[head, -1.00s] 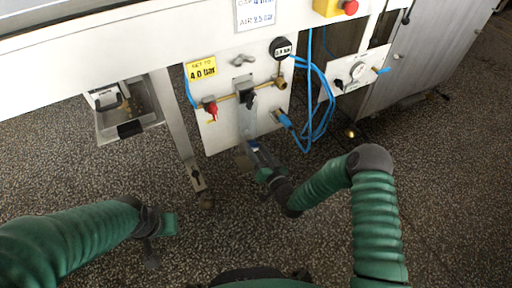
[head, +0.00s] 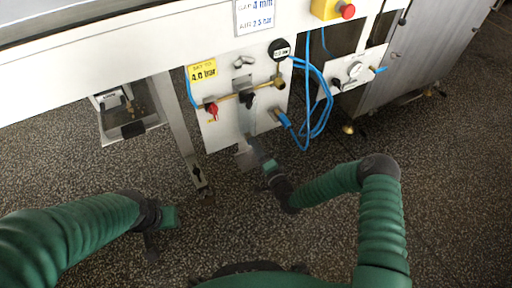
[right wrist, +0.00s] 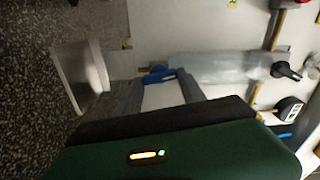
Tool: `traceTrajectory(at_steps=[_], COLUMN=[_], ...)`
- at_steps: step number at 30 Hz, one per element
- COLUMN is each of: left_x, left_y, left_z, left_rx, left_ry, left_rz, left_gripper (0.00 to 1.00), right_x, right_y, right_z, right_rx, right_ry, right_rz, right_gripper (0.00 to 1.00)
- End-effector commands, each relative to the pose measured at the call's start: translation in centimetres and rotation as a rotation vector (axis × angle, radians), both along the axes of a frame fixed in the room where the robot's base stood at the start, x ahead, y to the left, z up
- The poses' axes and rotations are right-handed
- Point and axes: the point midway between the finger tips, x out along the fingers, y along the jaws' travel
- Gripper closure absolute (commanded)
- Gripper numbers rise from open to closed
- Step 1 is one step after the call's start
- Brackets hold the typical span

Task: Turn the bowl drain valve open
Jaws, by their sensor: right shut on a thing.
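The grey bowl (head: 246,119) hangs below the pipe fittings on the white panel, and it also shows in the right wrist view (right wrist: 222,68). At its lower end is the small blue handle of the drain valve (right wrist: 157,73). My right gripper (right wrist: 158,78) is shut on this blue handle, one grey finger on each side. In the head view my right gripper (head: 262,156) reaches up to the bowl's bottom and covers the handle. My left gripper (head: 158,232) hangs at lower left, away from the panel; its fingers are not clear.
A red lever valve (head: 213,111) and a black knob (head: 250,98) sit on the panel near the bowl. Blue hoses (head: 324,100) loop down at right. A table leg (head: 178,130) stands at left. The speckled floor is clear.

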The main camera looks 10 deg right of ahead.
Motion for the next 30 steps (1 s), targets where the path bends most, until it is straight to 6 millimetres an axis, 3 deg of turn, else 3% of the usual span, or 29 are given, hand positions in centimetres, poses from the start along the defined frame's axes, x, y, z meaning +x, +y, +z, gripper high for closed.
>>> traceTrajectory(at_steps=[12, 28, 29, 30], left_x=[0.01, 0.01, 0.01, 0.01], left_y=[0.00, 0.00, 0.00, 0.00], left_z=[0.06, 0.06, 0.06, 0.06], left_rx=[0.000, 0.000, 0.000, 0.000], left_ry=[0.000, 0.000, 0.000, 0.000], left_rz=[0.000, 0.000, 0.000, 0.000], left_gripper=[0.64, 0.64, 0.64, 0.64], right_x=[-0.04, -0.06, -0.06, -0.05], right_y=[-0.37, -0.39, -0.39, -0.38], right_z=[-0.50, -0.63, -0.64, -0.63], right_rx=[0.171, 0.193, 0.193, 0.193], right_ry=[0.071, 0.082, 0.082, 0.082], right_rz=[-0.007, -0.008, -0.008, -0.008], right_gripper=[0.93, 0.93, 0.50, 0.45])
